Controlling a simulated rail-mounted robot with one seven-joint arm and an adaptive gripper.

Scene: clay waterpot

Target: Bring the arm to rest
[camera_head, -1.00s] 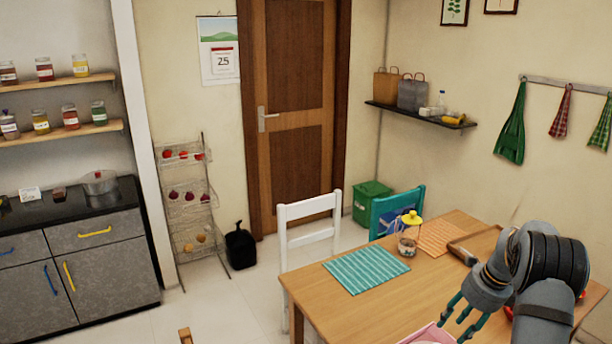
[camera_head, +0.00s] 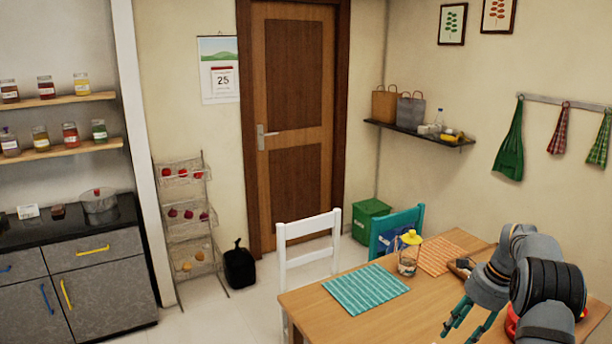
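My gripper (camera_head: 457,334) is at the bottom right, over the near part of the wooden table (camera_head: 420,298). Its two teal fingers point down and to the left, with a gap between them. Nothing shows between them, though the tips are close to the lower picture edge. My arm is bent, with its dark elbow at the right side of the view. A red object (camera_head: 511,323) is mostly hidden behind my arm. No clay waterpot can be made out.
On the table are a teal striped mat (camera_head: 365,288), an orange mat (camera_head: 440,254) and a glass jar with a yellow top (camera_head: 408,259). A white chair (camera_head: 309,228) and a teal chair (camera_head: 398,231) stand at the far side. Open floor lies left of the table.

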